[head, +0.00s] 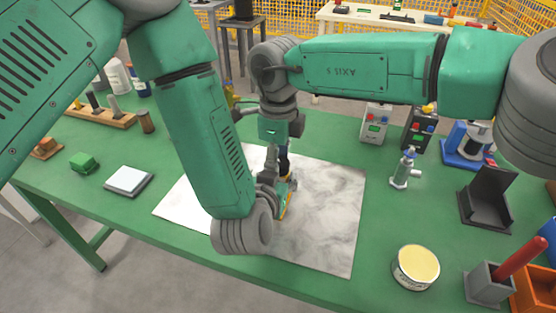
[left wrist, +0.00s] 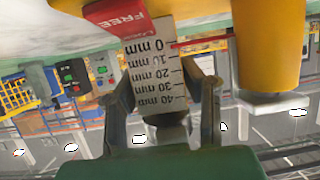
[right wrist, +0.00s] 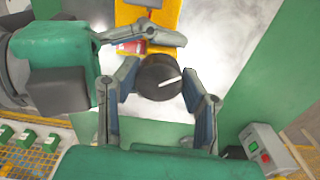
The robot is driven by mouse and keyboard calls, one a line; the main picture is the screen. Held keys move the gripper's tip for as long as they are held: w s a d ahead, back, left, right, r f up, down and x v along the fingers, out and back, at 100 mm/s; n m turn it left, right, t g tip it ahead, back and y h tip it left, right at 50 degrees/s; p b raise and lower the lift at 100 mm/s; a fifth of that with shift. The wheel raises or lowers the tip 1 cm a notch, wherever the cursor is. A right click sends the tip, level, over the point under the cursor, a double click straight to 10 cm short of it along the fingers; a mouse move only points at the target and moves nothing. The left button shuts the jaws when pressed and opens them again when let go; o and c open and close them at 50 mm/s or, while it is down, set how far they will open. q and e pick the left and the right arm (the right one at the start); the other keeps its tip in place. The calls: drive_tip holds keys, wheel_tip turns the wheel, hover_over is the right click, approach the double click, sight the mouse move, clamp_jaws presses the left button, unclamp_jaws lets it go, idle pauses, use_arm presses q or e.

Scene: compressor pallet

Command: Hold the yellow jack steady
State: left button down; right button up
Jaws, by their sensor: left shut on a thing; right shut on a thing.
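The yellow jack (head: 284,207) stands on the pale marbled plate (head: 325,215), mostly hidden by my arms. In the left wrist view its yellow body (left wrist: 268,45) is beside a white millimetre scale (left wrist: 160,75) with a red FREE end. My left gripper (left wrist: 165,105) is shut on the jack, with a finger on either side of the scale part; the exact contact is unclear. My right gripper (right wrist: 160,90) comes from above and is shut on a round black knob (right wrist: 158,75) with a white line. The left gripper's fingers reach close beside it in the right wrist view.
A yellow-lidded tin (head: 416,267), a small valve-like fitting (head: 405,168) and a dark angled stand (head: 486,199) stand right of the plate. A grey flat block (head: 128,181) and a green block (head: 83,162) lie left.

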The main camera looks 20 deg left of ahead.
drive_tip(key=m, duration=0.6)
drive_tip(key=shift+m, duration=0.4)
drive_tip(key=m, duration=0.6)
drive_tip(key=shift+s+a, duration=0.1)
drive_tip(key=shift+a, duration=0.05)
use_arm(q)
drive_tip(key=shift+d, duration=0.15)
use_arm(e)
drive_tip(key=m, duration=0.6)
drive_tip(key=shift+s+a+r+m, duration=0.1)
drive_tip(key=shift+s+a+m, duration=0.1)
drive_tip(key=shift+m, duration=0.1)
use_arm(q)
drive_tip(key=shift+d, duration=0.2)
use_arm(e)
drive_tip(key=m, duration=0.5)
use_arm(q)
drive_tip(key=shift+s, duration=0.1)
use_arm(e)
drive_tip(key=shift+m, duration=0.4)
drive_tip(key=o, duration=1.2)
drive_tip(key=shift+c, duration=0.2)
use_arm(q)
drive_tip(key=shift+a, duration=0.2)
use_arm(e)
drive_tip(key=shift+w+d, duration=0.1)
drive_tip(key=shift+w, duration=0.05)
